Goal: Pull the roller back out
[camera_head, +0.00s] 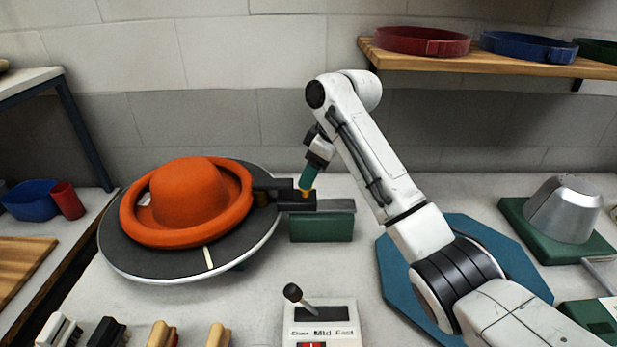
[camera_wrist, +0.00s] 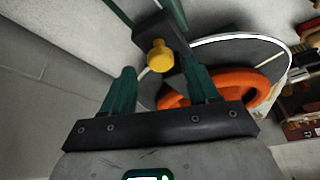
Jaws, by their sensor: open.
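The orange hat (camera_head: 187,197) sits on the dark round turntable (camera_head: 130,255), with its brim resting around it. The roller's black slide (camera_head: 270,190) reaches left to the brim's right edge; I cannot tell if the roller touches the brim. The slide sits on a green block (camera_head: 320,229) and carries a yellow knob (camera_wrist: 160,56). My gripper (camera_head: 307,184) is at the knob from above. In the wrist view its green fingers (camera_wrist: 160,80) are apart, with the knob between them in the picture and not clamped.
A control box with a lever (camera_head: 318,322) stands at the front. A blue octagonal mat (camera_head: 490,240) lies under my arm, and a metal form on a green base (camera_head: 562,212) stands at right. Several small tools line the front left. A shelf (camera_head: 480,65) holds hat bands.

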